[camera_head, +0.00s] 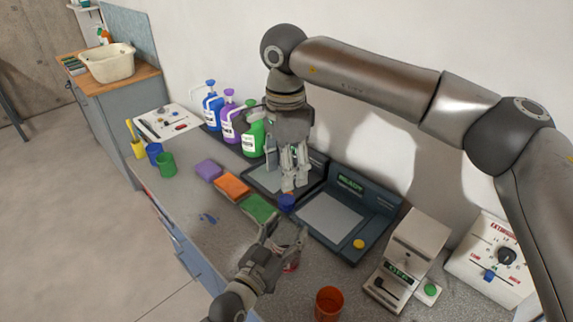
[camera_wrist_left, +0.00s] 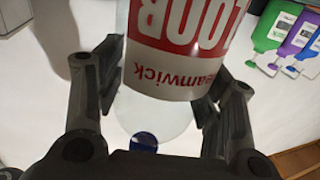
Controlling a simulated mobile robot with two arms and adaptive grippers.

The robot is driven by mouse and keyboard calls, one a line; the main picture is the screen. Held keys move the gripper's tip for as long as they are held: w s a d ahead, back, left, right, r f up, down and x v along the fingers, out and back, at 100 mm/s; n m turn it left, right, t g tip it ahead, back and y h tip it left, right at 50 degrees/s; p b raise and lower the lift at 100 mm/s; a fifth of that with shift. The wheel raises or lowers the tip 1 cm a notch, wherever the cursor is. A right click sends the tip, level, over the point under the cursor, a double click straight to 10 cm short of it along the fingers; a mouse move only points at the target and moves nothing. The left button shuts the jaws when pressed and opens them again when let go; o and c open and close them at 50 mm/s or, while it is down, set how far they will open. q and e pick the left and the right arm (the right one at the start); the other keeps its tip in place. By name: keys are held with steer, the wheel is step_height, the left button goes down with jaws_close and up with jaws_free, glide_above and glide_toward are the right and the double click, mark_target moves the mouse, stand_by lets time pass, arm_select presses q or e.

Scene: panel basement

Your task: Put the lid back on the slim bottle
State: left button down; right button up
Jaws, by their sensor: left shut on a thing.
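My left gripper (camera_head: 283,240) is shut on a clear slim bottle with a red-and-white label. The bottle (camera_wrist_left: 185,75) shows between its fingers in the left wrist view, where the picture is upside down. In the head view the bottle is mostly lost behind the gripper, with a bit of red label (camera_head: 291,266) below the fingers. A blue lid (camera_head: 287,202) is above the left gripper; blue also shows at the bottle's neck end in the left wrist view (camera_wrist_left: 143,142). My right gripper (camera_head: 292,187) points down just above the blue lid; whether it grips the lid is unclear.
Blue, purple and green pump bottles (camera_head: 252,135) stand along the wall. Purple, orange and green sponges (camera_head: 232,186) lie left of the dark station (camera_head: 365,208). An orange cup (camera_head: 329,302) and a grey device (camera_head: 408,258) are at front right.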

mark_target(287, 199)
steer(key=n, duration=0.3)
steer(key=shift+r+n, duration=0.15)
steer(key=shift+n, duration=0.15)
steer(key=shift+f, duration=4.05)
